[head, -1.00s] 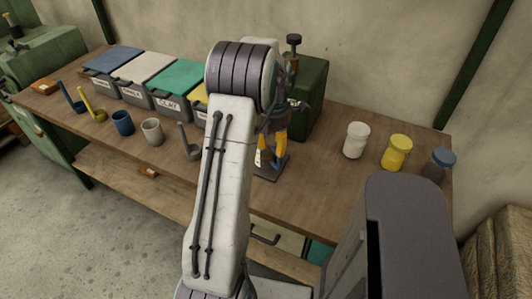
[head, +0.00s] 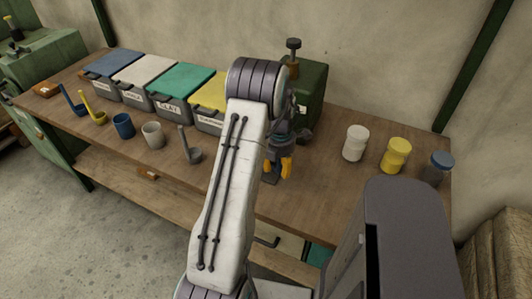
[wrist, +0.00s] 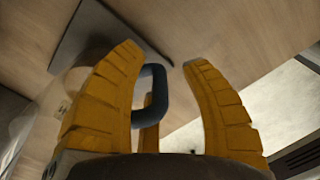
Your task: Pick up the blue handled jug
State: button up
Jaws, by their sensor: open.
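In the wrist view, a dark blue loop handle (wrist: 157,90) shows between the fingers of my gripper (wrist: 162,55). A pale, see-through body, which looks like the jug (wrist: 40,112), shows at the left behind a finger. My yellow fingers are spread apart and not closed on the handle. Whether they touch it cannot be told. In the head view, my gripper (head: 280,165) is low over the bench, right of the grey dipper (head: 190,150). My arm and fingers hide most of the jug there.
The wooden bench (head: 320,195) carries lidded bins (head: 172,103) at the back, with dippers, a blue cup (head: 123,124) and a grey cup (head: 153,134) in front. A green box (head: 312,95) stands behind my gripper.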

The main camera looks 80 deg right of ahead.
grip_shut()
dwell(0.5)
